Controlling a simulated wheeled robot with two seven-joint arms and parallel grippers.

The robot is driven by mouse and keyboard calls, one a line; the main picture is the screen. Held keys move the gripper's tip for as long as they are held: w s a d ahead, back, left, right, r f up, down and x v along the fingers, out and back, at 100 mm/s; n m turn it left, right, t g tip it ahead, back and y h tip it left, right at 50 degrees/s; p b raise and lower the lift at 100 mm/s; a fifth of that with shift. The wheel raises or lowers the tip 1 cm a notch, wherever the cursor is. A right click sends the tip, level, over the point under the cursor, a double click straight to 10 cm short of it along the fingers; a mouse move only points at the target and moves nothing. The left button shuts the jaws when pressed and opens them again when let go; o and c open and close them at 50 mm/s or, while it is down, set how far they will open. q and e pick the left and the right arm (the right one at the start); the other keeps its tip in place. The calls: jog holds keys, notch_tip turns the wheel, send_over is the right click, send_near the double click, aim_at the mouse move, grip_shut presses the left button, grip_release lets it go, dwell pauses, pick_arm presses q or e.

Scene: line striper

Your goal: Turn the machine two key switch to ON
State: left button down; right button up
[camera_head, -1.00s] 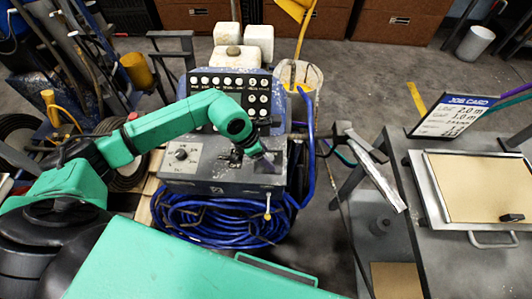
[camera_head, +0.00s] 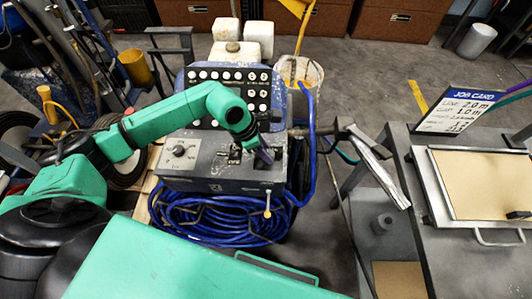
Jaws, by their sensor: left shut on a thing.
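The blue line striper has a grey control box (camera_head: 212,184) at its front, seen from above in the head view. My left gripper (camera_head: 266,157) reaches down to the dark plate (camera_head: 263,165) at the right end of the box's top. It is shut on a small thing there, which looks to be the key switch. The fingers hide the key, so its ON or OFF position cannot be read. A round dial (camera_head: 180,152) is at the left of the box, and a black switch (camera_head: 235,154) is in the middle. My right gripper is not in view.
A black panel (camera_head: 230,97) of white round buttons stands behind the box. A coiled blue hose (camera_head: 215,218) hangs in front. At the right, a grey bench (camera_head: 475,252) holds a job card (camera_head: 460,110) and a framed brown board (camera_head: 480,185).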

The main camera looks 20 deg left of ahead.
pick_arm(q)
jog(key=m+b, duration=0.2)
jog(key=m+g+b, duration=0.1)
jog(key=m+b, duration=0.1)
jog(key=b, duration=0.1)
jog(key=m+g+b, duration=0.1)
jog(key=m+b, duration=0.1)
jog(key=shift+w+f+h, duration=0.2)
jog(key=shift+w+h, duration=0.1)
jog(key=shift+h, duration=0.1)
jog(key=m+g+b, duration=0.1)
jog(key=m+b, duration=0.1)
jog(key=m, duration=0.1)
jog(key=shift+w+r+b, duration=0.1)
jog(key=shift+r+b, duration=0.05)
jog(key=shift+b, duration=0.25)
jog(key=shift+r+m+g+y+b, duration=0.1)
jog(key=shift+m+g+y+b, duration=0.2)
jog(key=shift+m+g+b, duration=0.35)
jog(key=shift+r+m, duration=0.1)
jog(key=shift+m, duration=0.15)
jog(key=shift+c, duration=2.2)
grip_release()
jog(key=v, duration=1.4)
jog(key=shift+a+r+p, duration=0.2)
jog(key=shift+r+p, duration=0.05)
jog(key=shift+p, duration=0.05)
